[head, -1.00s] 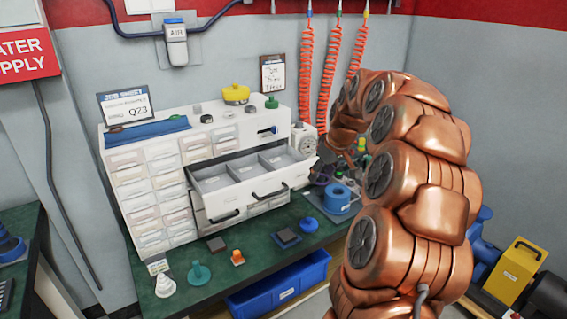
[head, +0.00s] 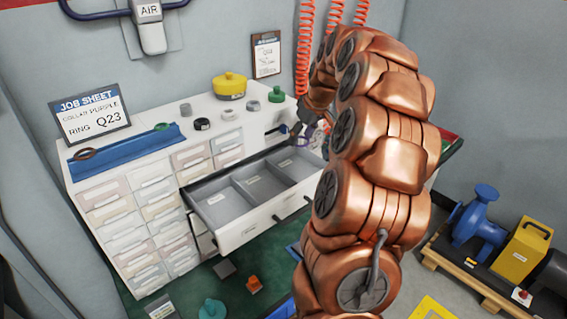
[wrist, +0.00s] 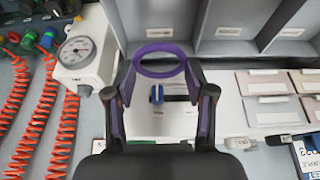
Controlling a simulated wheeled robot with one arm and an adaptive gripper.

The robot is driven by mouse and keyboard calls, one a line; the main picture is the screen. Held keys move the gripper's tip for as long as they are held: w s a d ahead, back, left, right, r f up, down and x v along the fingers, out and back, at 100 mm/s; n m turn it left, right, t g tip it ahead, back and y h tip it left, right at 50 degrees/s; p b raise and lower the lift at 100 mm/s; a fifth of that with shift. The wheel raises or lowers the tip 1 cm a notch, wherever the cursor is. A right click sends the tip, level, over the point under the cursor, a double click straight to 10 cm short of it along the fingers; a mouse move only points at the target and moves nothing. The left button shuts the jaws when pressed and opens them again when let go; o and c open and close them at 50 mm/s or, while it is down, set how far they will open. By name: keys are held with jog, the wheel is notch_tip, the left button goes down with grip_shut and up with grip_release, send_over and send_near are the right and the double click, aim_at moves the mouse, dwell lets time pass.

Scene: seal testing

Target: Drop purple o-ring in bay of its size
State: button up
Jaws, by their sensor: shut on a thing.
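The purple o-ring (wrist: 160,48) is held at the fingertips of my gripper (wrist: 158,72) in the wrist view, with the fingers on its two sides. In the head view my gripper (head: 303,130) is at the right of the open drawer (head: 246,232), partly hidden by my arm. The drawer has three visible bays: a left bay (head: 222,211), a middle bay (head: 256,186) and a right bay (head: 293,165). Each has a small label, too small to read. In the wrist view the drawer bays (wrist: 225,45) lie along the top, beyond the ring.
A job sheet (head: 90,115) reads collar purple, ring Q23. The cabinet (head: 130,220) has many shut drawers, with a blue tray (head: 125,148) and a yellow pot (head: 229,86) on top. A gauge (wrist: 76,50) and red coiled hoses (wrist: 38,120) are beside my gripper.

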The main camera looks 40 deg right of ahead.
jog(key=p, duration=0.2)
send_near(296, 171)
jog(key=x, duration=0.5)
jog(key=shift+w, duration=0.25)
jog(key=shift+f, duration=0.1)
jog(key=shift+f+b, duration=0.55)
jog(key=shift+f, duration=0.05)
jog(key=o, duration=0.8)
jog(key=shift+r, duration=0.15)
